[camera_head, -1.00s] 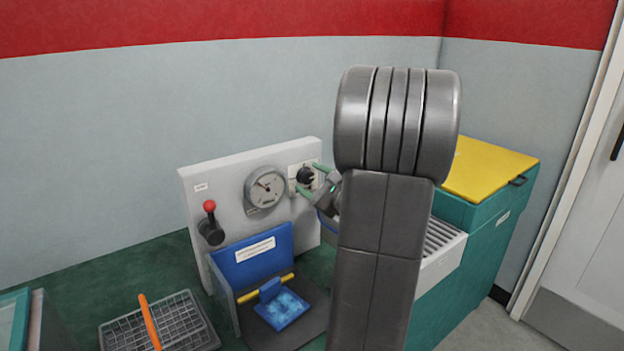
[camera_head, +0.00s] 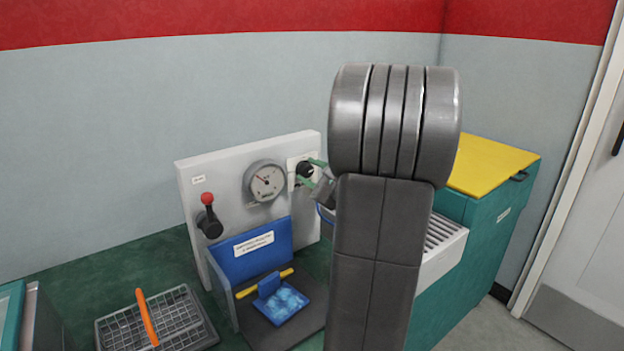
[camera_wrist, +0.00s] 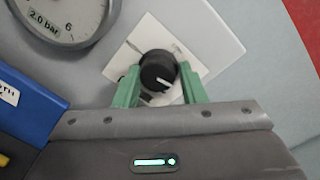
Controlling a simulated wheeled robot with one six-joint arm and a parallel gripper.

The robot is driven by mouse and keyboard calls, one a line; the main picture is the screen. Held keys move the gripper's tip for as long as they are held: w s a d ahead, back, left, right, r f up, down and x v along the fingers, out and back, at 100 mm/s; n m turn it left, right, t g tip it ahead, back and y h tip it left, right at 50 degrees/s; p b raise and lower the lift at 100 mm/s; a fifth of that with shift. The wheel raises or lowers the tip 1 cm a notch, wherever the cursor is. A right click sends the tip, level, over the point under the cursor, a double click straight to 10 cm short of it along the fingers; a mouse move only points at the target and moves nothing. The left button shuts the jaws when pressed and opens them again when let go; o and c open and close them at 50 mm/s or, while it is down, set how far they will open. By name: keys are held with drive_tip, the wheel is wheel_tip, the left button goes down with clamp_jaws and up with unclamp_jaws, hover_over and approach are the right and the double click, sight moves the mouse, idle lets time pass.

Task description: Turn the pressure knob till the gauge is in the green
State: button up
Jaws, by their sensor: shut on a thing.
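The black pressure knob (camera_wrist: 158,70) sits on a white plate on the grey panel, with a white pointer line on its face. It also shows in the head view (camera_head: 305,170). My gripper (camera_wrist: 158,84) has its green fingers on either side of the knob, shut on it. In the head view my gripper (camera_head: 309,173) reaches the knob from the right. The round gauge (camera_head: 265,181) is left of the knob, and its needle is too small to read against any green zone. In the wrist view only the lower part of the gauge (camera_wrist: 75,14) shows, without its needle.
A red-tipped lever (camera_head: 209,217) stands on the panel left of the gauge. Below are a blue guard (camera_head: 240,264) with a yellow bar and a blue pouch (camera_head: 283,302). A wire basket (camera_head: 185,318) stands front left. A yellow-topped green cabinet (camera_head: 490,165) is at right.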

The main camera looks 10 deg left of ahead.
drive_tip(key=shift+s+f+n+b, duration=0.1)
drive_tip(key=shift+f+n+b, duration=0.3)
drive_tip(key=shift+f+b, duration=0.1)
drive_tip(key=shift+r+n+b, duration=0.15)
drive_tip(key=shift+n+b, duration=0.35)
drive_tip(key=shift+b, duration=0.1)
drive_tip(key=o, duration=0.8)
drive_tip(key=shift+a, duration=0.1)
drive_tip(key=shift+o, duration=0.6)
drive_tip(key=shift+r, duration=0.15)
drive_tip(key=v, duration=1.4)
drive_tip(key=shift+r, duration=0.15)
